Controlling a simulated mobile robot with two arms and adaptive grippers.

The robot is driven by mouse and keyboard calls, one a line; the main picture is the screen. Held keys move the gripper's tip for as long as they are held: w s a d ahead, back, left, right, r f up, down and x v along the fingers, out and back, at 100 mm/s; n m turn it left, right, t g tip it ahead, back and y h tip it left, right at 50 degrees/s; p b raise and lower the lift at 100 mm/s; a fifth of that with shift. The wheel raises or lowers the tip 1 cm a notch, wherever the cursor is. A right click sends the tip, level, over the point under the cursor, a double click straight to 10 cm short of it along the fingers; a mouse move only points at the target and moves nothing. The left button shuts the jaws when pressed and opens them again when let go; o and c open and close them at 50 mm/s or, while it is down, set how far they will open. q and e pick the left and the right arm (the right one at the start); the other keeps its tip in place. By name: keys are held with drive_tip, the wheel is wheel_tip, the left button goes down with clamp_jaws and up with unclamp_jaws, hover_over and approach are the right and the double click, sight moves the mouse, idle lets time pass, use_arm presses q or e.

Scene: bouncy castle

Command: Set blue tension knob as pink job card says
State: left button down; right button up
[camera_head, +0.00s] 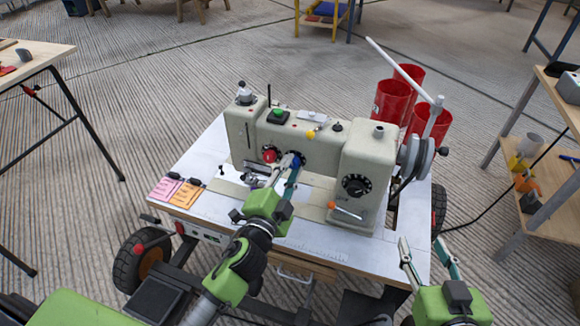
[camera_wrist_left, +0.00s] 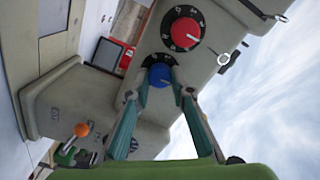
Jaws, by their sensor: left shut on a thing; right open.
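The blue tension knob (camera_wrist_left: 160,75) sits on the front of the sewing machine (camera_head: 318,140), beside a red knob (camera_wrist_left: 185,33) with a numbered dial. My left gripper (camera_head: 290,170) is shut on the blue knob, with one finger on each side of it in the left wrist view. The dial marks around the blue knob are partly hidden and too small to read. The pink job card (camera_head: 165,188) lies at the left end of the white table top; its writing is too small to read. My right gripper (camera_head: 430,260) is open and empty near the table's front right corner.
An orange card (camera_head: 186,195) lies right of the pink one. A black dial (camera_head: 356,185) and an orange-tipped lever (camera_head: 332,205) are on the machine's right part. Red cylinders (camera_head: 392,100) stand behind it. A wooden shelf (camera_head: 545,160) is at the right.

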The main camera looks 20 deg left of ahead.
use_arm(q)
drive_tip(key=shift+d, duration=0.1)
use_arm(e)
drive_tip(key=shift+s+d+f, duration=0.1)
drive_tip(key=shift+f, duration=0.2)
use_arm(q)
drive_tip(key=c, duration=1.8)
unclamp_jaws()
drive_tip(key=s, duration=1.2)
drive_tip(key=shift+a, duration=0.25)
